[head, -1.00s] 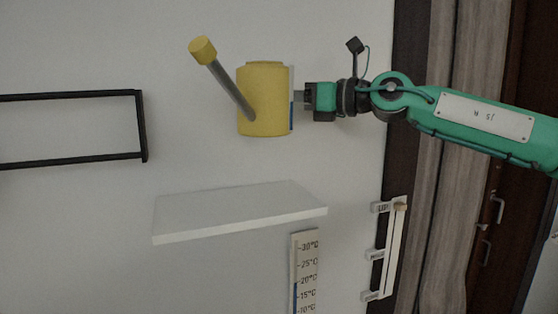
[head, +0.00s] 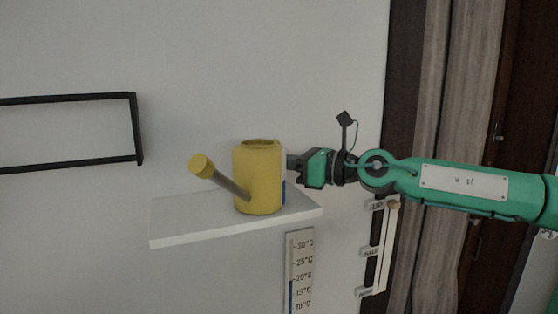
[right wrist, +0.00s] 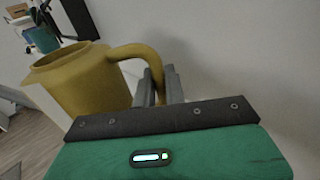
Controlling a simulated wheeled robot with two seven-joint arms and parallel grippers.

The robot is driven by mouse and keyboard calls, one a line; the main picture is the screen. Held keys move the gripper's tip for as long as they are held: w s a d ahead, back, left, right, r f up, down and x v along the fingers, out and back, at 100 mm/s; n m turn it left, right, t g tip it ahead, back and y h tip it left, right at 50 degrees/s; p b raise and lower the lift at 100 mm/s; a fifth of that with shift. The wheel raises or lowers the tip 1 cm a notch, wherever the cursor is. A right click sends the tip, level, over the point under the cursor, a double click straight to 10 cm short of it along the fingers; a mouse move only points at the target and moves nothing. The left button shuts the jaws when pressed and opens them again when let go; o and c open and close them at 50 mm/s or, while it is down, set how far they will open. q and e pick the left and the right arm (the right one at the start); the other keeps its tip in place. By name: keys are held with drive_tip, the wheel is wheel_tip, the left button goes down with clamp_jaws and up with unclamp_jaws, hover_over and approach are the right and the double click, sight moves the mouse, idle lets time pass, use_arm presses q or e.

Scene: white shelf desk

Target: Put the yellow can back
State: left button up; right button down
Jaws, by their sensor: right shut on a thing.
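The yellow can (head: 258,178) is a watering can with a grey spout and a yellow spout head pointing left. It is upright at the white shelf (head: 175,226), over the shelf's right half. I cannot tell whether its base touches the shelf. My right gripper (head: 291,168) is at the can's right side. In the right wrist view the can (right wrist: 80,82) shows its curved handle, and my right gripper (right wrist: 158,86) is shut on that handle. My left gripper is not in view.
A black wall frame (head: 138,130) hangs at the left. A temperature scale (head: 299,265) is on the wall below the shelf. A labelled vertical slider (head: 384,245) is to its right. The shelf's left half is clear.

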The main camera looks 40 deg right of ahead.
drive_tip(key=shift+f, duration=0.1)
drive_tip(key=c, duration=1.5)
unclamp_jaws()
drive_tip(key=shift+o, duration=0.2)
drive_tip(key=shift+s+d+b, duration=0.1)
drive_tip(key=shift+s+b, duration=0.1)
drive_tip(key=shift+b, duration=0.25)
drive_tip(key=b+v, duration=0.3)
drive_tip(key=shift+s, duration=0.1)
drive_tip(key=b+v, duration=0.6)
drive_tip(key=v, duration=0.2)
drive_tip(key=shift+s, duration=0.15)
